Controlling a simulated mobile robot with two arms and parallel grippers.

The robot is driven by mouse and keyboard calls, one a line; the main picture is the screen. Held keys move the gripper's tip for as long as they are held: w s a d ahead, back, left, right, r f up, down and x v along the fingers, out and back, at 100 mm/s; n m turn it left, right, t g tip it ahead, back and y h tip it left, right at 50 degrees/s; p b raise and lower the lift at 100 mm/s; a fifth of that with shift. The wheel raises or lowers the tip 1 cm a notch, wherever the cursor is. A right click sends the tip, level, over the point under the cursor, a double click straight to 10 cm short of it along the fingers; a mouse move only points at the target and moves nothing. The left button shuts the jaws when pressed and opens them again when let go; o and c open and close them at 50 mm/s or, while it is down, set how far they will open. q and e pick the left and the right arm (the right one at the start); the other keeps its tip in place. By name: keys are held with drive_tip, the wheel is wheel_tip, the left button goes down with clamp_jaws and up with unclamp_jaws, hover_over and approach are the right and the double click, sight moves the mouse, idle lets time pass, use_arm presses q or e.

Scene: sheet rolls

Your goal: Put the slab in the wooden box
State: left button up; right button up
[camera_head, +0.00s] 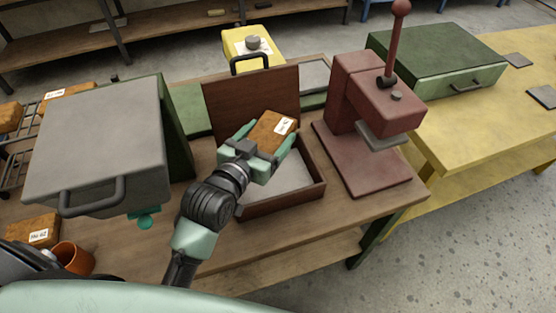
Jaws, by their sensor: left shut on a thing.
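The slab (268,129) is an orange-brown block with a white label. My left gripper (264,147) is shut on it and holds it above the open wooden box (284,205). The box is dark reddish-brown, with its lid (228,106) raised at the back and a pale grey inside floor. The slab is in front of the lid as I see it, and the gripper hides part of the box. My right gripper is not in view.
A red press (373,92) with a lever stands right of the box. A grey cabinet door with a handle (95,140) stands left. More orange-brown blocks (33,230) and an orange cup (72,257) are at the left. A yellow box (248,46) stands behind the lid.

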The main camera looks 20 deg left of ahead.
use_arm(q)
wheel_tip(320, 180, down, 9)
drive_tip(key=shift+w+d, duration=0.1)
drive_tip(key=shift+d, duration=0.05)
drive_tip(key=shift+f, duration=0.2)
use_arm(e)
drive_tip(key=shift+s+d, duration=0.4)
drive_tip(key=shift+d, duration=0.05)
use_arm(q)
drive_tip(key=shift+f+b, duration=0.35)
drive_tip(key=shift+f, duration=0.25)
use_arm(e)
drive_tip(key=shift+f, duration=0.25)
use_arm(q)
drive_tip(key=o, duration=1.8)
drive_tip(key=shift+f, duration=0.1)
drive_tip(key=shift+o, duration=0.4)
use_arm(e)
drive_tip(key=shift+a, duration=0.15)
